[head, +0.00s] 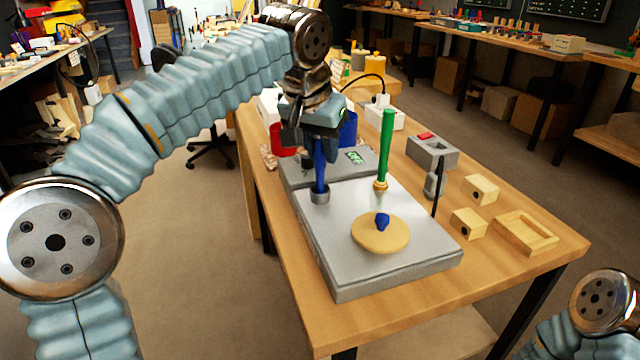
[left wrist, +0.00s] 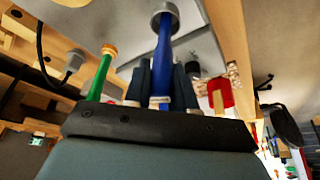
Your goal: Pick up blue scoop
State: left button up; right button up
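The blue scoop (head: 320,176) is upright, with a long blue handle and a grey cup-shaped end low down at the grey scale. It also shows in the left wrist view (left wrist: 163,50), its cup end at the top. My left gripper (head: 318,146) is at the upper handle. In the left wrist view its dark fingers (left wrist: 161,82) lie close on both sides of the handle and look shut on it. I cannot tell whether the cup end touches the surface below. My right gripper is out of view; part of my right arm shows at the bottom right.
A grey platform (head: 337,262) holds a round wooden disc (head: 366,238) with a blue knob. A green rod (head: 387,140) stands close to the right. A red cup (head: 283,140) and a blue container (head: 349,130) are behind. Wooden blocks and a wooden tray (head: 526,233) lie right.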

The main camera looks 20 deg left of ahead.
pick_arm(q)
grip_shut()
